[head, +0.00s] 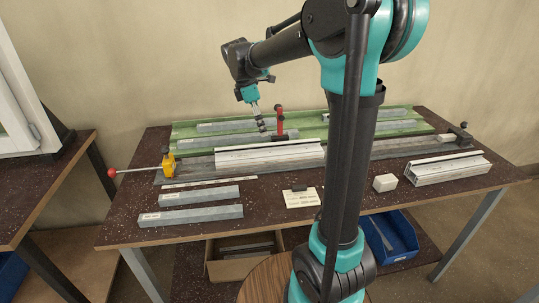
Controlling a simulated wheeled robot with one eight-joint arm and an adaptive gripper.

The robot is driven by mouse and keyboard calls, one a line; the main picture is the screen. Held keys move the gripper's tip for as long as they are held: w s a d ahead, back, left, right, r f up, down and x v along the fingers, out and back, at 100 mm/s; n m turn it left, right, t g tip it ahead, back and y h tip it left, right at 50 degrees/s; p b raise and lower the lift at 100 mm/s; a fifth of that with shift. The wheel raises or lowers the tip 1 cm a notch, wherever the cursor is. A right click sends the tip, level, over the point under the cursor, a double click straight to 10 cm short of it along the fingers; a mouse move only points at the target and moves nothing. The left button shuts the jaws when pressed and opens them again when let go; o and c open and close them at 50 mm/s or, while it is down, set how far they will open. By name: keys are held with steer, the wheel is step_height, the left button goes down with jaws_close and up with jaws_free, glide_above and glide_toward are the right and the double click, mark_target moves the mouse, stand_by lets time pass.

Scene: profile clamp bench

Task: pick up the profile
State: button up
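A long white profile (270,155) lies along the grey bench bed in the middle of the table. A shorter white profile (447,168) lies at the right, partly on the tabletop. I cannot tell which of them the task means. My gripper (263,126) points down behind the middle profile, near an upright red handle (280,121). It looks apart from both white profiles. Its fingers are too small to show whether they are open or shut. My arm hides part of the bench to the right of the middle profile.
Grey bars (190,214) lie at the front left. A yellow clamp (168,163) with a red-knobbed rod stands at the bench's left end. Green racks (185,132) hold bars behind. A white block (385,183) and a paper card (301,199) lie in front.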

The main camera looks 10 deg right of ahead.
mark_target(270, 152)
steer(key=x, duration=1.1)
steer(key=shift+s+a+f, duration=0.1)
steer(key=shift+s+f, duration=0.05)
steer(key=c, duration=1.7)
